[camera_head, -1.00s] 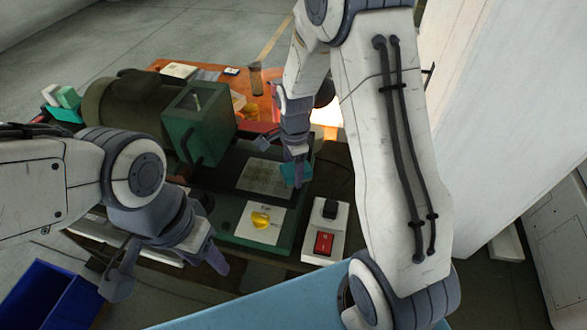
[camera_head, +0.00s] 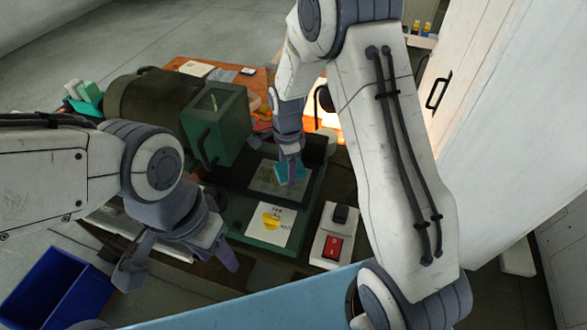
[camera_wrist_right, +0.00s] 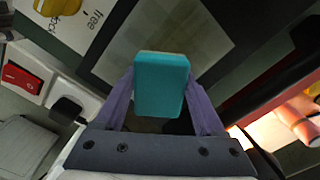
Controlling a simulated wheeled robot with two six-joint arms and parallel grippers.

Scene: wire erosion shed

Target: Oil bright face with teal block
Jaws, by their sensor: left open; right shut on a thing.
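My right gripper (camera_head: 291,166) is shut on a teal block (camera_wrist_right: 162,84), held between its two fingers. In the head view the teal block (camera_head: 292,173) is at the right part of a grey plate, the bright face (camera_head: 266,180), set in the dark top of a green machine. The plate also fills the upper middle of the right wrist view (camera_wrist_right: 200,30). I cannot tell whether the block touches it. Part of the plate is hidden behind the gripper. My left gripper (camera_head: 180,272) is open and empty at the lower left, in front of the machine.
A green box with a handle (camera_head: 218,125) stands behind the plate. A yellow knob (camera_head: 270,220) sits on a white label at the front. A switch box with a red rocker (camera_head: 332,248) is to the right. A blue bin (camera_head: 55,290) stands at lower left.

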